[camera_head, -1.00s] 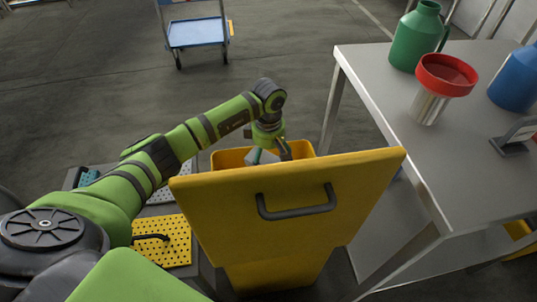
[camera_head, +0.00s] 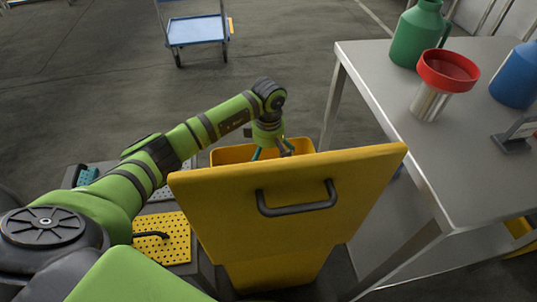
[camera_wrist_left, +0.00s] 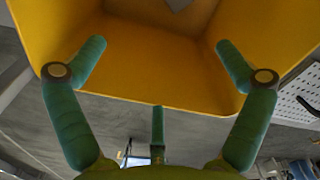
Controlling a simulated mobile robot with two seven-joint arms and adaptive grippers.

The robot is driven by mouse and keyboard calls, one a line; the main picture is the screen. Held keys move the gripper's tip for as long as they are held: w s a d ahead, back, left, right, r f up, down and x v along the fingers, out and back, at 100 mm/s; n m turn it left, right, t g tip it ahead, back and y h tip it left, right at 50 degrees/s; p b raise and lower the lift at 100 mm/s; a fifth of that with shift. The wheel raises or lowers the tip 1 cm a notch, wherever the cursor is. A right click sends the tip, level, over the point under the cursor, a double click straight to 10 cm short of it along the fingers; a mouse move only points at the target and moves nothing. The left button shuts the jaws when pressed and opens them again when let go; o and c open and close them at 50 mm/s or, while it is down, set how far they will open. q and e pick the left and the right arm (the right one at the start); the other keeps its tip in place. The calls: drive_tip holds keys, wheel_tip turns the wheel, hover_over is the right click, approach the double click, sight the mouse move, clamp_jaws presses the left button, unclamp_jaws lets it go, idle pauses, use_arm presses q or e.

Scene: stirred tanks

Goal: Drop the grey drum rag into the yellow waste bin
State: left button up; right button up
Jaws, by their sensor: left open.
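The yellow waste bin (camera_head: 275,272) stands in front of me with its lid (camera_head: 230,208) raised on my side. My left gripper (camera_head: 272,152) points down at the bin's opening, behind the lid. In the left wrist view the gripper (camera_wrist_left: 162,50) is open and empty, its green fingers spread over the bin (camera_wrist_left: 150,55). A small grey patch, apparently the grey drum rag (camera_wrist_left: 178,4), shows inside the bin at the top edge of that view, apart from the fingers. The lid hides the bin's inside from the head view. My right gripper is not in view.
A steel table (camera_head: 400,130) stands to the right, bearing a green jug (camera_head: 418,38), a red funnel-topped metal vessel (camera_head: 434,92) and a blue container (camera_head: 514,80). A blue cart (camera_head: 196,30) stands far back. The floor behind the bin is clear.

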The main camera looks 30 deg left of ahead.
use_arm(q)
wheel_tip(320, 180, up, 12)
idle(0.4)
idle(0.4)
